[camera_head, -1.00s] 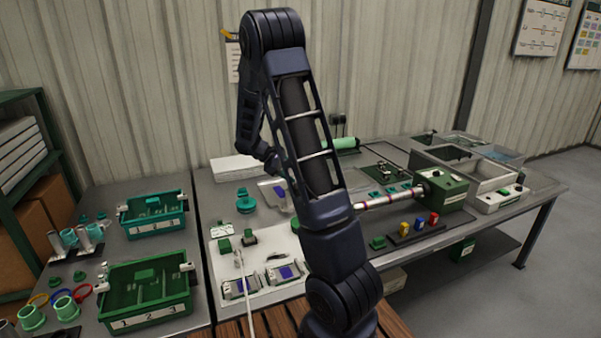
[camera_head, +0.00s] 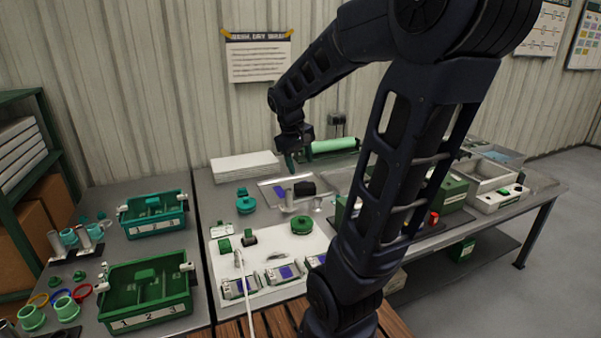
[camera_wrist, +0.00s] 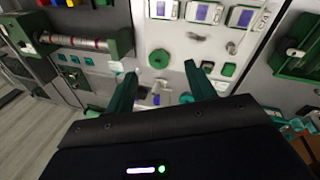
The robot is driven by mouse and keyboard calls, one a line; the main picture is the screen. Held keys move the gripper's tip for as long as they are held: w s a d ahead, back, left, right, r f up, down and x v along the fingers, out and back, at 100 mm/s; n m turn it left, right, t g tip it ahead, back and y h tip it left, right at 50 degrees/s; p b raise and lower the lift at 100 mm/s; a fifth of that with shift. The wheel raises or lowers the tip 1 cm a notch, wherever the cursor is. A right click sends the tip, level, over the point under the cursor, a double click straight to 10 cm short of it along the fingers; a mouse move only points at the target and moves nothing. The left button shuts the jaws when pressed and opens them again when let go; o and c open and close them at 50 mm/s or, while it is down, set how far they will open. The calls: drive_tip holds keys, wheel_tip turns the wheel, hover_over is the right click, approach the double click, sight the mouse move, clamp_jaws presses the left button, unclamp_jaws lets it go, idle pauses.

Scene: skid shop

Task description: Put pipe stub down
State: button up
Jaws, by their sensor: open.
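My gripper (camera_head: 293,150) is over the back of the middle table, above a clear tray (camera_head: 268,190). In the wrist view its two green fingers (camera_wrist: 160,72) are spread apart, with nothing visibly held between them. A short grey metallic cylinder (camera_head: 317,204) stands at the tray's right side, below my gripper; it may be the pipe stub, but it is too small to be sure. A purple piece (camera_head: 290,196) and a dark block (camera_head: 304,188) are beside it. Other grey metal tubes (camera_head: 95,231) stand on the left table.
Two green bins (camera_head: 152,214) and (camera_head: 150,292) stand on the left table. A white mat (camera_head: 262,252) holds meters and green parts. A green spool (camera_head: 302,225) is near the mat's back edge. My arm covers much of the right side. Stacked white sheets (camera_head: 245,166) lie behind.

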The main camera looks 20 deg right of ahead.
drive_tip(key=s+a+r+m+t+y, duration=0.1)
drive_tip(key=s+a, duration=0.1)
drive_tip(key=s, duration=0.4)
drive_tip(key=s+a+r+m+t+y, duration=0.1)
drive_tip(key=s+a+r+m+t, duration=0.1)
drive_tip(key=s, duration=0.4)
drive_tip(key=shift+s+a+y, duration=0.3)
drive_tip(key=shift+a+y, duration=0.1)
drive_tip(key=shift+a, duration=0.15)
drive_tip(key=shift+o, duration=0.5)
